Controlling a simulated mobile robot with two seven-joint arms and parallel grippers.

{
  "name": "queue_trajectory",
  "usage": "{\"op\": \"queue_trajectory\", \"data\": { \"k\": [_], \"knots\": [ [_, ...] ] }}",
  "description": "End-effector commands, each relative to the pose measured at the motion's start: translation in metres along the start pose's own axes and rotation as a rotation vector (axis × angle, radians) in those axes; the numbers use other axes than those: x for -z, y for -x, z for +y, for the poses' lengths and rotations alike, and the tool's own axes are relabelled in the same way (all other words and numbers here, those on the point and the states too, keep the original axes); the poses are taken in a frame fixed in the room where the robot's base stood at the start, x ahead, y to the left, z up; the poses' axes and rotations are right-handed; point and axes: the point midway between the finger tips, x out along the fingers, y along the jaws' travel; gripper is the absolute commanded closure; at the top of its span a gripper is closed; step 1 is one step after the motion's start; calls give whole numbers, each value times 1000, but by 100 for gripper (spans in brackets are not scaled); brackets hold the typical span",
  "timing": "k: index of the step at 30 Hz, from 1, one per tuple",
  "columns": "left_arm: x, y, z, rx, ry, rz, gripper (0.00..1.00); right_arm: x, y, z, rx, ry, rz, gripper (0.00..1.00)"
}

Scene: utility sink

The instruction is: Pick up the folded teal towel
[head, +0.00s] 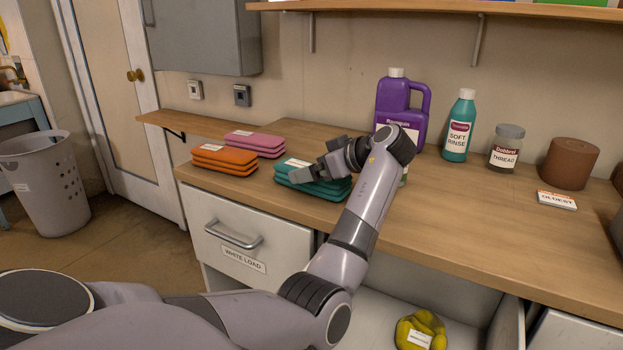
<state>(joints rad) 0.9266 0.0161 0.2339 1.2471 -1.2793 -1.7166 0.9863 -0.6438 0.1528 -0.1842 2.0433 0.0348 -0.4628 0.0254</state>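The folded teal towel (314,187) lies flat on the wooden counter, left of the purple jug, with a small white label on top. My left gripper (312,161) is directly above its right part, fingers pointing left and spread apart with nothing visible between them. The gripper hides part of the towel's top. I cannot tell whether the lower finger touches the towel. My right gripper is not in view.
An orange towel stack (225,159) and a pink one (254,143) lie left of the teal towel. A purple jug (396,100), teal bottle (459,128) and thread jar (507,148) stand behind and right. An open drawer (390,315) holds a yellow item (420,327).

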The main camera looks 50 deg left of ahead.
Motion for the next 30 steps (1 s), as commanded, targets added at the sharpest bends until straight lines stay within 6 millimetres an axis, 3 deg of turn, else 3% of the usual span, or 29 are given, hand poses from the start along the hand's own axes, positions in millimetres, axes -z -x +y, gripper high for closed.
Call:
{"op": "queue_trajectory", "data": {
  "k": [6, 11, 12, 20, 21, 23, 30],
  "knots": [
    [0, -1, 0, -1, 0, -1, 0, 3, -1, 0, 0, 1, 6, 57],
    [0, -1, 0, -1, 0, -1, 52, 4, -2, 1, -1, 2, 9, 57],
    [0, -1, 0, -1, 0, -1, 54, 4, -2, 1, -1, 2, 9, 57],
    [1, 0, 0, -1, 0, 0, 55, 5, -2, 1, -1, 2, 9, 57],
    [2, 0, 0, -1, 1, 0, 60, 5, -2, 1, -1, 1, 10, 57],
    [4, 1, 0, -1, 1, 0, 61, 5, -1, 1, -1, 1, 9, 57],
    [34, 17, 0, -3, 5, 0, 61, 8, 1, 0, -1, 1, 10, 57]
  ]
}}
